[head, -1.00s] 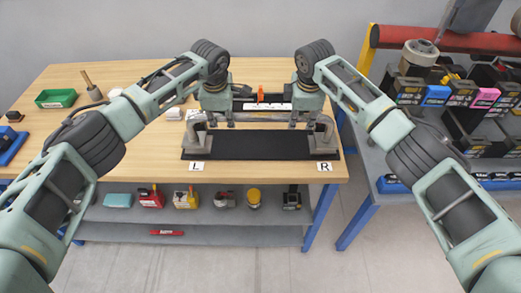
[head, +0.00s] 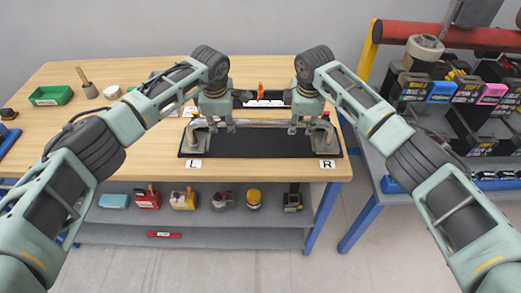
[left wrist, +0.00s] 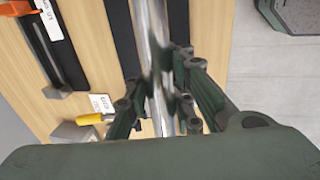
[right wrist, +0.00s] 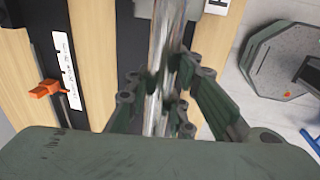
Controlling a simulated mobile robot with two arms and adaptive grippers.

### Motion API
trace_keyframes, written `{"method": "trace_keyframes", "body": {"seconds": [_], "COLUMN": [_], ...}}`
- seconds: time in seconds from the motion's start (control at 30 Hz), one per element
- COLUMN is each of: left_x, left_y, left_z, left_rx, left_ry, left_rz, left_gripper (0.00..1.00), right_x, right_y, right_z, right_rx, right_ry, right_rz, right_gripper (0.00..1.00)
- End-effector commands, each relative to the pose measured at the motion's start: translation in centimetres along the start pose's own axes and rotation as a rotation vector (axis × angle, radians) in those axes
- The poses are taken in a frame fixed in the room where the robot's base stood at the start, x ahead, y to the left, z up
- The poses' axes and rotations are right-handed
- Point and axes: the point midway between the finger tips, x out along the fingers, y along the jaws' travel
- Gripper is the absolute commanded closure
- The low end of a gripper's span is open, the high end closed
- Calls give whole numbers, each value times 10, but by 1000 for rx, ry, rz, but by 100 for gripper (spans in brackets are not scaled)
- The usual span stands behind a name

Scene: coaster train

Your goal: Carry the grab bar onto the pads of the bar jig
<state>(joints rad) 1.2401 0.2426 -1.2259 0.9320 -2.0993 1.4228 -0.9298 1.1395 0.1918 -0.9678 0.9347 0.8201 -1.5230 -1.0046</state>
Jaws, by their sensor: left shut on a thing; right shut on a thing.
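The grab bar (head: 262,122) is a shiny metal tube lying left to right, with bent ends. My left gripper (head: 217,128) is shut on its left part, and my right gripper (head: 307,128) on its right part. The bar runs between the fingers in the left wrist view (left wrist: 150,40) and right wrist view (right wrist: 165,45). The bar jig (head: 260,146) is a long black base at the table's front edge, with grey end blocks by the L and R labels. The bar's ends are over or near these blocks. I cannot tell whether they touch the pads.
A dark rail (head: 278,97) with an orange clamp (head: 261,88) and white label stands behind the bar. A green tray (head: 50,95) lies at the left of the wooden table (head: 130,130). Small items fill the lower shelf (head: 240,224).

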Motion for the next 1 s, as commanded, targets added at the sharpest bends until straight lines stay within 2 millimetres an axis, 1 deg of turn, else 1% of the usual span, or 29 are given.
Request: {"method": "trace_keyframes", "body": {"seconds": [0.03, 0.07, 0.2, 0.3, 0.57, 0.67, 0.77, 0.87, 1.0], "left_x": [1, 1, 1, 1, 1, -4, -17, -37, -68], "left_y": [2, 1, 1, 0, 0, 0, 1, 2, 2], "left_z": [1, 0, 0, 0, 0, 0, 0, 0, 0], "left_rx": [-2, -2, -2, -1, 0, 0, 1, 1, 1], "left_ry": [-4, -2, -1, -1, 0, -1, -2, -1, -1], "left_rz": [8, 4, 3, 2, 1, 2, 5, 6, 6], "left_gripper": [100, 80, 68, 59, 59, 59, 59, 59, 59], "right_x": [5, 5, 4, 3, 2, 2, 2, 2, 2], "right_y": [-1, -2, -2, -1, -1, -1, 0, 0, 0], "right_z": [1, 2, 1, 1, 0, 0, 0, 0, 0], "right_rx": [1, 1, 1, 1, 0, 0, 0, 0, 0], "right_ry": [-3, -5, -4, -2, -1, -1, 0, 0, 0], "right_rz": [0, -4, -3, -2, -1, -1, 0, 0, 0], "right_gripper": [100, 78, 66, 60, 60, 60, 60, 60, 60]}}
